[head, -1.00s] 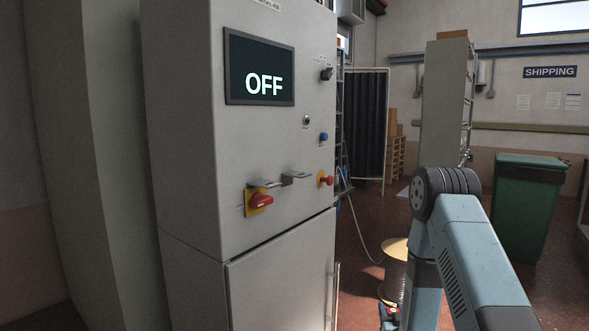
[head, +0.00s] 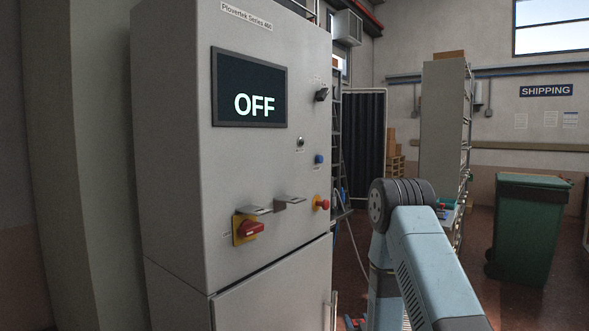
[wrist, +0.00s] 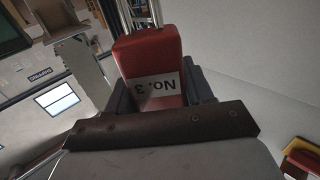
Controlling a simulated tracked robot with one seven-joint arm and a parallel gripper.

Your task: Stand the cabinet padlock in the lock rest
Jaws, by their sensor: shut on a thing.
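The red padlock (wrist: 152,62), with a white "No. 3" label and a metal shackle, shows in the wrist view. My gripper (wrist: 160,88) is shut on its body, a dark jaw on each side. The label reads upside down in that view. Neither the padlock nor my gripper can be made out in the head view. Two small metal ledges, a left one (head: 256,211) and a right one (head: 290,199), stick out from the grey cabinet (head: 185,190); I cannot tell which is the lock rest.
A red rotary switch on a yellow plate (head: 247,229) sits under the left ledge. A red push button (head: 321,203) is right of the ledges. The cabinet screen (head: 250,88) reads OFF. A green bin (head: 526,235) stands at the right, with open floor before it.

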